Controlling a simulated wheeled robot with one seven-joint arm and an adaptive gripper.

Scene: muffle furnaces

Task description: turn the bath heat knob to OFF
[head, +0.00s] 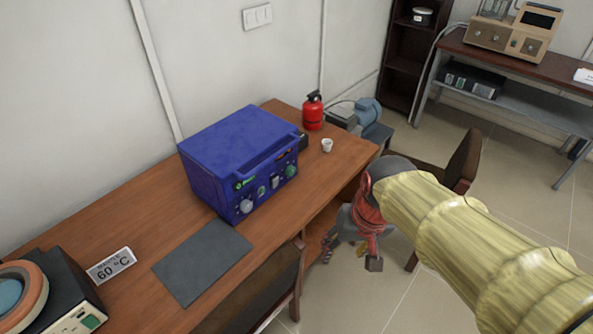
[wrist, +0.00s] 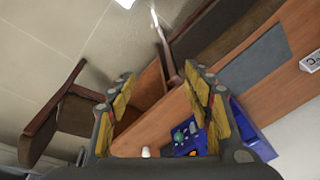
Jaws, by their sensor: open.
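My gripper (head: 352,254) hangs open and empty beyond the table's front edge, right of the blue box unit (head: 225,150) and apart from it. The unit has a pale round knob (head: 246,206) at the left of its front panel and a green knob (head: 291,171) at the right. Labels are too small to read, so I cannot tell which is the heat knob or its setting. In the wrist view, the open fingers (wrist: 160,88) frame the table edge, with the blue unit (wrist: 243,122) partly hidden behind the right finger. A round-topped device (head: 60,285) stands at lower left.
The wooden table (head: 150,208) carries a grey mat (head: 203,262), a "60 °C" sign (head: 111,265), a white cup (head: 327,145) and a red extinguisher (head: 313,111). Chairs (head: 262,290) stand along its front, one (head: 462,160) near my arm. Open floor lies at right.

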